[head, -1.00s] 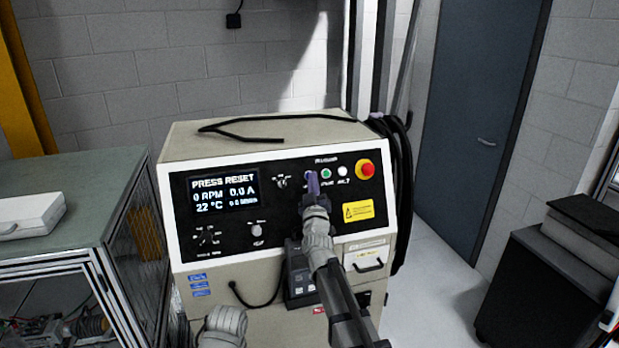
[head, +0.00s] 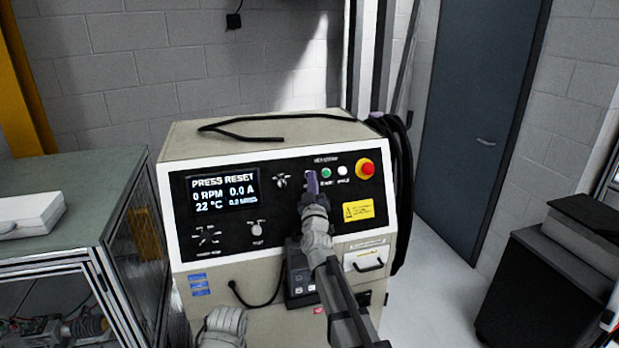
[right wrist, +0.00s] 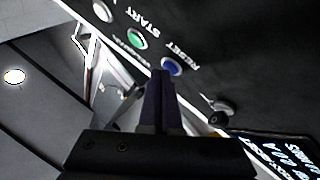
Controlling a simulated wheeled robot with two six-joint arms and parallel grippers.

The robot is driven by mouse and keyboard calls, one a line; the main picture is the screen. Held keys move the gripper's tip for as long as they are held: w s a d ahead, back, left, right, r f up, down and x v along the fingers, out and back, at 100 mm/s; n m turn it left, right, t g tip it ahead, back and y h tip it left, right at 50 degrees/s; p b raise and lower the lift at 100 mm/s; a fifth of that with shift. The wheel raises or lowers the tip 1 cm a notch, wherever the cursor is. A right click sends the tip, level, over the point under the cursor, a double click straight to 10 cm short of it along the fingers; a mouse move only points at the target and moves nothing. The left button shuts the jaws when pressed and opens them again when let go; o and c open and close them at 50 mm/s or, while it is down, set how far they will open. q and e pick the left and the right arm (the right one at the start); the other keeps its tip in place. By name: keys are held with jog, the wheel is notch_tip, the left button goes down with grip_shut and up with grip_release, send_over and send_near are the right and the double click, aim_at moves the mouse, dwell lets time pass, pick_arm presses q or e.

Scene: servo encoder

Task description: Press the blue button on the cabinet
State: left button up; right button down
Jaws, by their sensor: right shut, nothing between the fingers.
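The cabinet (head: 207,260) is beige with a black front panel, and its screen (head: 222,194) reads PRESS RESET. The blue button (right wrist: 171,66), labelled RESET, shows clear in the right wrist view. In the head view it is mostly or wholly hidden behind my right gripper (head: 312,182). My right gripper is shut and empty, with its purple fingertips in front of the panel at the button. In the right wrist view the fingertips (right wrist: 160,75) lie just beside and below the button; I cannot tell whether they touch it.
Right of the blue button are a green START button (head: 326,173), a white button (head: 342,171) and a red knob on yellow (head: 365,169). A selector knob (head: 281,181) is to its left. A green-topped bench (head: 60,215) stands left of the cabinet. Black cables (head: 403,190) hang at right.

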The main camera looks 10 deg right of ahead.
dwell(0.7)
jog(key=shift+s+r, duration=0.2)
jog(key=shift+s, duration=0.2)
jog(key=shift+s, duration=0.1)
jog(key=s+r+p, duration=0.1)
jog(key=s+p, duration=0.1)
jog(key=s, duration=0.1)
jog(key=s+r+p, duration=0.1)
jog(key=s, duration=0.1)
jog(key=shift+s+d+r, duration=0.1)
jog(key=shift+s+r, duration=0.05)
jog(key=shift+r, duration=0.15)
jog(key=shift+f, duration=0.1)
dwell(0.4)
